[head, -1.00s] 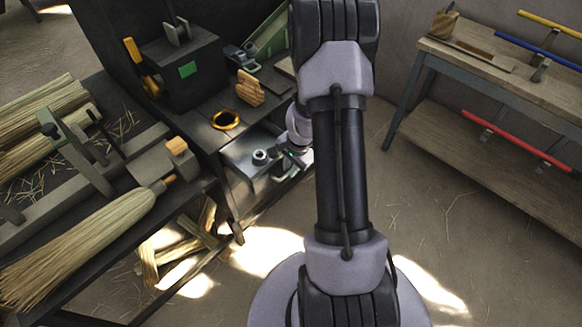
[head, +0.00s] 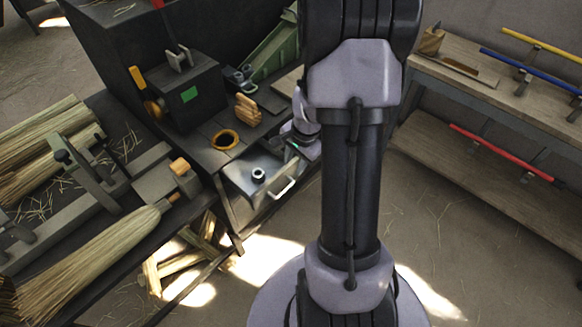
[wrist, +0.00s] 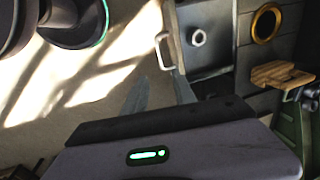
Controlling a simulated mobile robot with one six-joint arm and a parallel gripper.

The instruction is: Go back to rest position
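My gripper shows in the wrist view (wrist: 161,88) with two grey fingers apart and nothing visible between them. Its fingertips point toward the handle side of a pulled-out grey metal drawer (wrist: 210,62); the gap to it is hard to judge.
A dark bench carries a gold ring (head: 225,139), a wooden grip (head: 247,109) and a black box with a green patch (head: 186,92). A broom (head: 95,258) lies at left. A shelf rack (head: 490,150) with coloured rods stands right. Floor between is open.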

